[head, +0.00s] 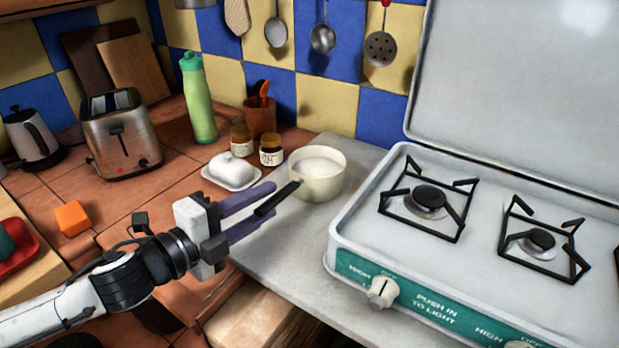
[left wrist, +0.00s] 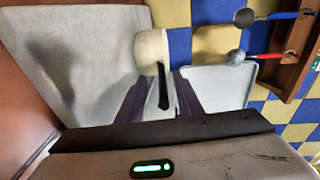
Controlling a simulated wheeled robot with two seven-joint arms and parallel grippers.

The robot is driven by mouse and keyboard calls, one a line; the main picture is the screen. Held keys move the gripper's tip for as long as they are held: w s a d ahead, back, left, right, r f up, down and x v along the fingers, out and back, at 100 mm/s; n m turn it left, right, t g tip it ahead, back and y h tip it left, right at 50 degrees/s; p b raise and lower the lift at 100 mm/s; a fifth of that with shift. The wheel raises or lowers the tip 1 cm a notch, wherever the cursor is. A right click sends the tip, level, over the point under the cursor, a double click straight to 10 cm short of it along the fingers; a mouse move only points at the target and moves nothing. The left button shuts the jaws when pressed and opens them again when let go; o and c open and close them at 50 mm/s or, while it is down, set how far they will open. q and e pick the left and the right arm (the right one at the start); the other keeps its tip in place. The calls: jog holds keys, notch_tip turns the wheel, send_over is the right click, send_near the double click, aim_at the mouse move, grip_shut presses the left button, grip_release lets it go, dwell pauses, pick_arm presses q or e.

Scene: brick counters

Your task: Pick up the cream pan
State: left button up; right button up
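The cream pan (head: 325,178) stands upright on the grey counter, left of the stove, with its black handle (head: 277,199) pointing towards my left gripper. My left gripper (head: 268,202) is open, with its two purple fingers on either side of the handle. In the left wrist view, the cream pan (left wrist: 150,50) is ahead of the fingers, and its handle lies between them with gaps visible. I cannot tell whether either finger touches it. My right gripper is in neither view.
The stove (head: 345,228) with its raised lid stands close to the right of the pan. A butter dish (head: 231,171), two small jars (head: 271,150) and a green bottle (head: 198,100) stand to the left. Utensils hang on the tiled wall behind. The grey counter (head: 290,250) is clear in front.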

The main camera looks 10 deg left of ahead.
aim_at(297, 183)
pick_arm(q)
jog(key=shift+w+d+f, duration=0.1)
jog(key=shift+w+d, duration=0.2)
jog(key=shift+w, duration=0.35)
jog(key=x, duration=0.2)
jog(key=p+x, duration=0.1)
jog(key=x, duration=0.1)
jog(key=shift+w+d, duration=0.2)
jog(key=shift+d, duration=0.1)
jog(key=shift+w+d, duration=0.2)
jog(key=shift+w, duration=0.15)
grip_shut()
